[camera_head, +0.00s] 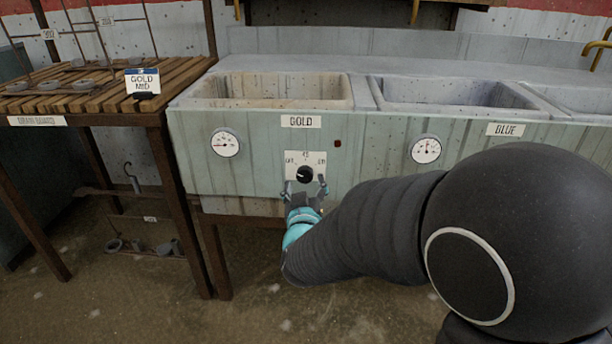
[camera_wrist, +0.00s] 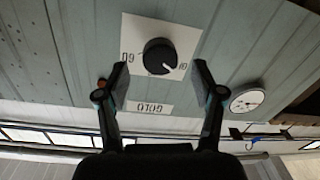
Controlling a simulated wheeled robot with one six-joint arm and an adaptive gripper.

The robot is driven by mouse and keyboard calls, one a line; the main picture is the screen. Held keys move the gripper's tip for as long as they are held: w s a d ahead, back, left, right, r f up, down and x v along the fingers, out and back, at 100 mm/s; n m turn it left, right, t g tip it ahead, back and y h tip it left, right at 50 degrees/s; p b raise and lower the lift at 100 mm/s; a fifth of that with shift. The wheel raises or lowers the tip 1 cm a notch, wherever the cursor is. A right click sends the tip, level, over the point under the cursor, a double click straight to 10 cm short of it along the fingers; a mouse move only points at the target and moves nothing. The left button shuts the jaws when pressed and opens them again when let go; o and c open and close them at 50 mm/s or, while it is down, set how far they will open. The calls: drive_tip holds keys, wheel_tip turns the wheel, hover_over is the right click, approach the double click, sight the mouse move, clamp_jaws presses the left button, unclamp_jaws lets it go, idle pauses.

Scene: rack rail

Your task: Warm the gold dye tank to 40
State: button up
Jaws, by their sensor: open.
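The gold dye tank (camera_head: 262,105) is an open basin with a GOLD label (camera_head: 301,121) on its front. Below the label is a black round knob (camera_head: 305,174) on a white plate; it also shows in the wrist view (camera_wrist: 158,55). The knob's white mark points to the lower right in that upside-down view. The plate's figures are hard to read. The gold tank's dial gauge (camera_head: 225,143) is left of the knob; its exact reading is unclear. My gripper (camera_head: 305,187) is open, its fingers spread to either side near the knob, with nothing visibly held.
The blue tank (camera_head: 455,95) adjoins on the right, with its own gauge (camera_head: 426,149) and BLUE label. A slatted wooden table (camera_head: 100,95) stands left, bearing a GOLD MID card (camera_head: 142,82) and several small dishes. A small dark red spot (camera_head: 337,143) is on the tank front.

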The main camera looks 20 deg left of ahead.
sight(305, 177)
drive_tip(key=shift+x, duration=2)
drive_tip(key=c, duration=1.1)
